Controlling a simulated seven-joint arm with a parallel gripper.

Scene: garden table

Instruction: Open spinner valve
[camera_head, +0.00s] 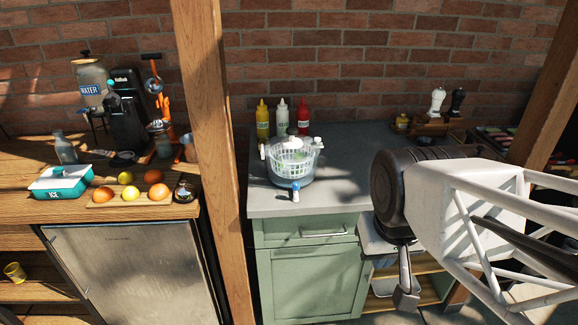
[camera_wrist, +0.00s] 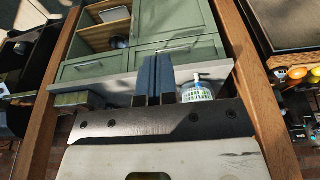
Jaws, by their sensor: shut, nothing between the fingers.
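The salad spinner (camera_head: 292,160) stands on the grey counter, near its left front part. It has a white slotted basket in a clear bowl. A small blue and white piece (camera_head: 296,192), which looks like its valve, sticks out at the front, near the counter's front edge. In the wrist view the spinner (camera_wrist: 198,93) shows just right of my gripper (camera_wrist: 153,72). My gripper is shut and empty, its two dark blue fingers side by side. It is apart from the spinner. The fingertips cannot be made out clearly in the head view, where my arm fills the right.
A wooden post (camera_head: 212,150) rises left of the counter (camera_head: 350,185). Yellow, white and red bottles (camera_head: 282,118) stand behind the spinner. A wooden rack with two mills (camera_head: 440,115) is farther right. The counter right of the spinner is clear. Green cabinets (camera_head: 312,265) are below.

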